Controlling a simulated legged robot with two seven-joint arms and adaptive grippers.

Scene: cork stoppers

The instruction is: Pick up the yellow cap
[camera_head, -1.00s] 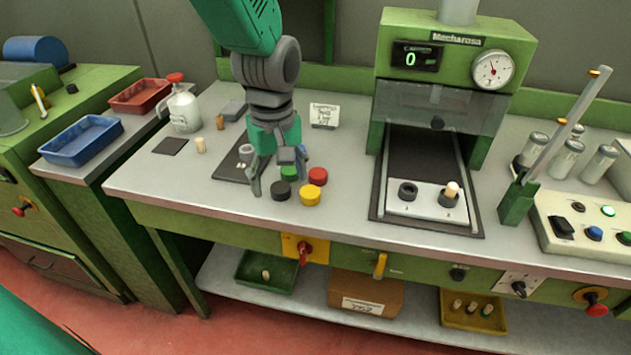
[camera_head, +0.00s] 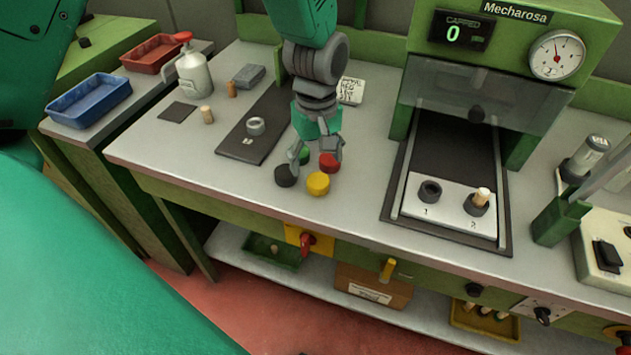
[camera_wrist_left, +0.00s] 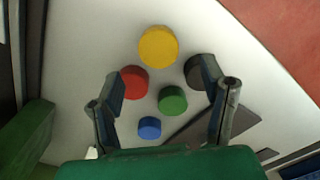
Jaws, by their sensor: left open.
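The yellow cap (camera_head: 318,183) lies on the grey bench top near its front edge. It also shows in the left wrist view (camera_wrist_left: 158,47), beyond my fingertips. A red cap (camera_head: 329,162), a black cap (camera_head: 286,176) and a green cap (camera_head: 304,155) lie close around it. A blue cap (camera_wrist_left: 149,127) shows only in the left wrist view. My left gripper (camera_head: 318,158) is open and empty, pointing down above the caps, behind the yellow one. In the left wrist view its fingers (camera_wrist_left: 165,95) stand apart, with the red and black caps near them. My right gripper is not in view.
A press (camera_head: 493,50) with a white two-seat plate (camera_head: 452,212) stands to the right. A dark mat (camera_head: 247,142) with a grey ring (camera_head: 256,126) lies left of the caps. A spray bottle (camera_head: 195,75) stands farther left.

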